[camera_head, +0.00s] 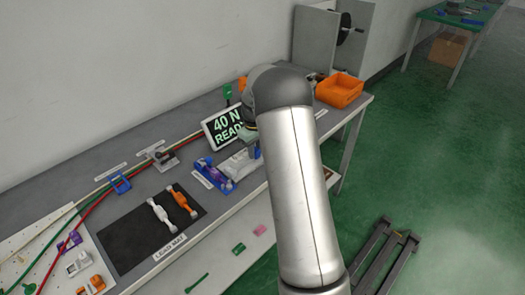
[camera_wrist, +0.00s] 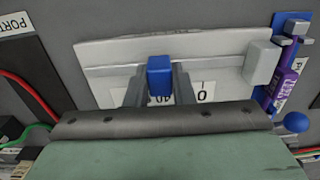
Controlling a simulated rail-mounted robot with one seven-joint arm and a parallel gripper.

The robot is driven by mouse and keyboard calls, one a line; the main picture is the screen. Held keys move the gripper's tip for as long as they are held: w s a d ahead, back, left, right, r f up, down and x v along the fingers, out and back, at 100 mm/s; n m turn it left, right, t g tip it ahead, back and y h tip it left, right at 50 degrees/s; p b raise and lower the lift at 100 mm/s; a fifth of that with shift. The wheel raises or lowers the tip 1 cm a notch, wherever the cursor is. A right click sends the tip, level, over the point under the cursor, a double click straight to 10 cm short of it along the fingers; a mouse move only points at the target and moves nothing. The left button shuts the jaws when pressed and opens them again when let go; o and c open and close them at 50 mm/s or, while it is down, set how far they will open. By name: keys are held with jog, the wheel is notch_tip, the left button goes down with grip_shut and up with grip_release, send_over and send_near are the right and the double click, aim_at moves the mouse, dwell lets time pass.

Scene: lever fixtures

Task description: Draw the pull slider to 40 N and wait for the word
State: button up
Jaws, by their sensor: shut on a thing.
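The pull slider is a pale plate (camera_wrist: 105,60) with a long groove and a blue knob (camera_wrist: 160,75), seen close in the wrist view. My gripper (camera_wrist: 160,92) is shut on the blue knob, one finger on each side. Scale marks show below the groove: a 0 lies to the right, and a partly covered 40 lies just under the knob. In the head view the plate (camera_head: 236,164) lies on the bench, partly behind my arm. A tilted display (camera_head: 223,127) behind it reads "40 N READY" in green. My fingers are hidden there.
A blue and purple fixture (camera_head: 213,175) sits just left of the slider; it also shows in the wrist view (camera_wrist: 285,85). A black mat (camera_head: 150,238) holds a white and an orange piece. An orange bin (camera_head: 339,90) stands at the bench's far end.

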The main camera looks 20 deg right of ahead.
jog(key=shift+d, duration=0.1)
jog(key=o, duration=0.8)
jog(key=shift+r, duration=0.1)
jog(key=shift+o, duration=0.2)
notch_tip(320, 180, up, 17)
jog(key=shift+r+b, duration=0.2)
jog(key=shift+b, duration=0.1)
